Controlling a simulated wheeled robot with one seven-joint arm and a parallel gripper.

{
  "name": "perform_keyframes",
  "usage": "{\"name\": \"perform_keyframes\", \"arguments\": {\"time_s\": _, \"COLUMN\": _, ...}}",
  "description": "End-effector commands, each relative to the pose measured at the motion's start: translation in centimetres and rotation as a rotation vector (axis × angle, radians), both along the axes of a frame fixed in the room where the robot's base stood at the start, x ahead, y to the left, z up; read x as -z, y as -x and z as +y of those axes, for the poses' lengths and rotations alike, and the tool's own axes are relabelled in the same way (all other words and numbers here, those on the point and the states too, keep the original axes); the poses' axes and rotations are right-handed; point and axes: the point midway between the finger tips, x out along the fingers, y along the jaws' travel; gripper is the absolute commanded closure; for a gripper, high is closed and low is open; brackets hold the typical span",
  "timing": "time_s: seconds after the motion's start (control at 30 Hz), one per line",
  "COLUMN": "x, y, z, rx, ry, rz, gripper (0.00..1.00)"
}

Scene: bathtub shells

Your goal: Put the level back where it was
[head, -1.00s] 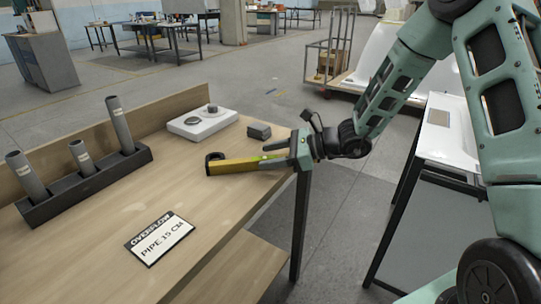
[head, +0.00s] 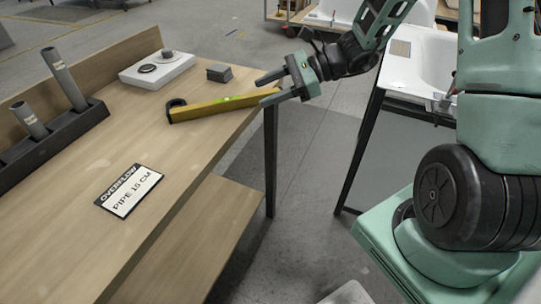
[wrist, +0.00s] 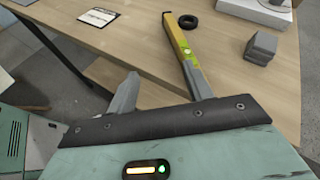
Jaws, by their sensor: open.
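The yellow level (head: 212,107) lies on the wooden table, and its near end reaches the table's right edge. It has a green vial and also shows in the wrist view (wrist: 180,42). My gripper (head: 260,92) is open at that near end, its two fingers spread apart. In the wrist view my gripper (wrist: 160,72) has the level close against its right finger, which hides the near end. Whether they touch I cannot tell. The left finger is clear of the level.
A black ring (wrist: 188,21) is beside the level's far end. A grey block stack (head: 219,73) and a white device (head: 157,69) stand behind. A label card (head: 129,190) lies nearer, and a black rack (head: 55,138) holds grey pipes at left. The middle tabletop is bare.

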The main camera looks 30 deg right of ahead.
Motion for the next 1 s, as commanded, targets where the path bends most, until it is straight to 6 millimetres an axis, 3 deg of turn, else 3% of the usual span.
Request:
{"name": "perform_keyframes", "arguments": {"time_s": 0.03, "x": -0.4, "y": 1.7, "z": 2.9, "rx": -0.127, "ry": 0.059, "rz": -0.027, "gripper": 0.49}}
{"name": "perform_keyframes", "arguments": {"time_s": 0.1, "x": -0.6, "y": 5.1, "z": 6.6, "rx": -0.339, "ry": 0.164, "rz": -0.078, "gripper": 0.49}}
{"name": "perform_keyframes", "arguments": {"time_s": 0.2, "x": -0.5, "y": 10.7, "z": 10.8, "rx": -0.684, "ry": 0.337, "rz": -0.192, "gripper": 0.49}}
{"name": "perform_keyframes", "arguments": {"time_s": 0.3, "x": -0.3, "y": 15.9, "z": 12.9, "rx": -1.019, "ry": 0.503, "rz": -0.342, "gripper": 0.49}}
{"name": "perform_keyframes", "arguments": {"time_s": 0.4, "x": -0.2, "y": 20.0, "z": 13.6, "rx": -1.342, "ry": 0.660, "rz": -0.529, "gripper": 0.49}}
{"name": "perform_keyframes", "arguments": {"time_s": 0.5, "x": -0.4, "y": 22.6, "z": 13.7, "rx": -1.620, "ry": 0.790, "rz": -0.730, "gripper": 0.49}}
{"name": "perform_keyframes", "arguments": {"time_s": 0.7, "x": -1.1, "y": 24.8, "z": 13.8, "rx": -1.960, "ry": 0.945, "rz": -1.044, "gripper": 0.49}}
{"name": "perform_keyframes", "arguments": {"time_s": 1.0, "x": -1.4, "y": 25.0, "z": 13.8, "rx": -2.046, "ry": 0.983, "rz": -1.134, "gripper": 0.49}}
